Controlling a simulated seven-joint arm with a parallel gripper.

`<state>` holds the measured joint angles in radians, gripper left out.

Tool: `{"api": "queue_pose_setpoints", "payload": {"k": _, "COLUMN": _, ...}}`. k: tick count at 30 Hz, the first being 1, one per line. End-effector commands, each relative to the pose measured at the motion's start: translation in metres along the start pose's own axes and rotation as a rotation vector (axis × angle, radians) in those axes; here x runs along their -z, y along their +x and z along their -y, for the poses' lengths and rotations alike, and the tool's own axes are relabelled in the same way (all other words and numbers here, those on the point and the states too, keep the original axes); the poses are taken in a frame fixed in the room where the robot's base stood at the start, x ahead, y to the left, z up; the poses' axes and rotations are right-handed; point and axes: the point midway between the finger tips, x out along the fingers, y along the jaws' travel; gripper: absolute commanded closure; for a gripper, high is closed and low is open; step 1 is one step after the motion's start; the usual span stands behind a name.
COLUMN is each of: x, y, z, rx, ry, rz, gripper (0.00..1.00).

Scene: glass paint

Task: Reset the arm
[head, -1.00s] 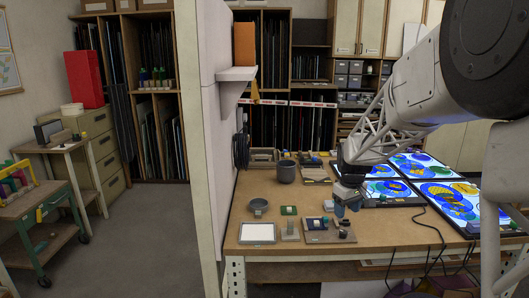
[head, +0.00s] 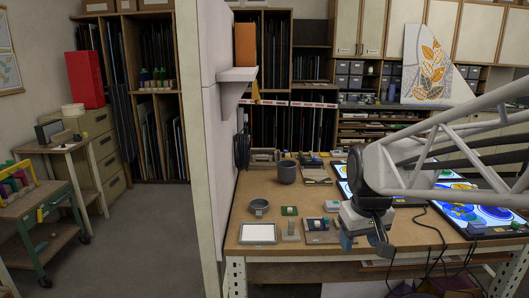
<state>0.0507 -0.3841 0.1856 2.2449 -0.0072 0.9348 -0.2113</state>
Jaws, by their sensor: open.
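My arm comes in from the right in the head view. My gripper (head: 366,241) hangs at the front right part of the workbench (head: 290,185), with its fingers pointing down. Its two fingers are apart, and I see nothing between them. The arm hides part of the lit panels behind it.
Lit panels with blue and yellow glass designs (head: 478,216) lie on the right. A dark pot (head: 286,171), a small grey cup (head: 259,207) and a white framed pad (head: 258,233) stand to the left. A white partition with a shelf (head: 238,74) borders the bench's left side.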

Motion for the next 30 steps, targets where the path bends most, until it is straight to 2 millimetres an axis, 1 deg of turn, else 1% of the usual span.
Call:
{"api": "queue_pose_setpoints", "payload": {"k": 1, "x": -0.014, "y": -0.004, "z": 0.005, "rx": -0.001, "ry": 0.012, "rz": -0.008, "gripper": 0.43}}
{"api": "queue_pose_setpoints", "payload": {"k": 9, "x": -0.083, "y": -0.011, "z": 0.026, "rx": -0.004, "ry": 0.091, "rz": -0.038, "gripper": 0.43}}
{"api": "queue_pose_setpoints", "payload": {"k": 12, "x": -0.107, "y": -0.011, "z": 0.033, "rx": -0.003, "ry": 0.119, "rz": -0.05, "gripper": 0.43}}
{"api": "queue_pose_setpoints", "payload": {"k": 16, "x": -0.133, "y": -0.009, "z": 0.041, "rx": -0.003, "ry": 0.151, "rz": -0.061, "gripper": 0.43}}
{"api": "queue_pose_setpoints", "payload": {"k": 19, "x": -0.147, "y": -0.007, "z": 0.044, "rx": -0.002, "ry": 0.168, "rz": -0.067, "gripper": 0.43}}
{"api": "queue_pose_setpoints", "payload": {"k": 22, "x": -0.156, "y": -0.006, "z": 0.046, "rx": -0.002, "ry": 0.18, "rz": -0.071, "gripper": 0.43}}
{"api": "queue_pose_setpoints", "payload": {"k": 25, "x": -0.16, "y": -0.005, "z": 0.047, "rx": -0.002, "ry": 0.185, "rz": -0.072, "gripper": 0.43}}
{"api": "queue_pose_setpoints", "payload": {"k": 30, "x": -0.16, "y": -0.005, "z": 0.047, "rx": -0.002, "ry": 0.186, "rz": -0.072, "gripper": 0.43}}
